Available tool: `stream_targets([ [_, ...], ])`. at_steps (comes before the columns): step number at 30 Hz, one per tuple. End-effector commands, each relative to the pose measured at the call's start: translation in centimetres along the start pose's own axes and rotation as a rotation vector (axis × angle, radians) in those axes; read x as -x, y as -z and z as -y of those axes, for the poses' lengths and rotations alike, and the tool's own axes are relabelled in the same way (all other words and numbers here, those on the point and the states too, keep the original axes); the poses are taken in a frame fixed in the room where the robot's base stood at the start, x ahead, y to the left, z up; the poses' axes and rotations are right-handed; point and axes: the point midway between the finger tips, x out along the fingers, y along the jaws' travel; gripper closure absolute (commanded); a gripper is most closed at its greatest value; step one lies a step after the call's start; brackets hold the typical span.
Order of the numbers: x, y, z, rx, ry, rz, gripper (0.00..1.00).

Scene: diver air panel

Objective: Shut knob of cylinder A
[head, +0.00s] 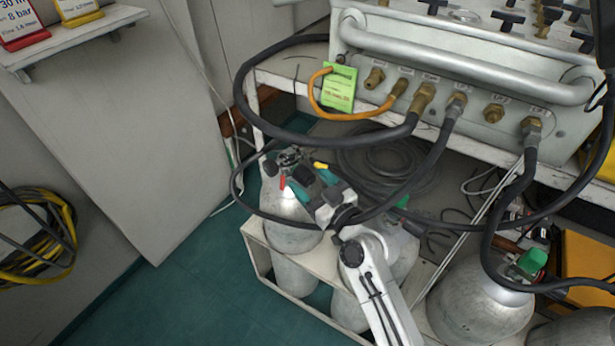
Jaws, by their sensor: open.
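A grey gas cylinder (287,238) stands in the white rack left of centre, with a dark round knob (289,157) at its valve. I cannot read a letter on it, so I cannot confirm that it is cylinder A. My gripper (301,174) is open above this cylinder, its red- and yellow-marked fingertips just on the near side of the knob. Whether a finger touches the knob cannot be told. My gripper and arm hide much of the valve and part of a second cylinder (406,250) to the right.
Black hoses loop closely around the valve and up to the grey panel (470,75). Another cylinder (478,300) with a green knob (531,262) stands at lower right. Teal floor (190,290) is clear at lower left.

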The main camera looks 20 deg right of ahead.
Motion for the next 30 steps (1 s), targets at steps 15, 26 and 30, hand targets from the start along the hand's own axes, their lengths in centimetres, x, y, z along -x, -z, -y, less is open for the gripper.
stream_targets([
  [15,-1.37,-0.03,0.07,0.000,0.001,0.001,0.35],
  [26,-1.35,-0.03,0.06,0.000,0.001,0.001,0.69],
  [30,-1.35,-0.04,0.06,0.000,0.001,0.001,0.83],
])
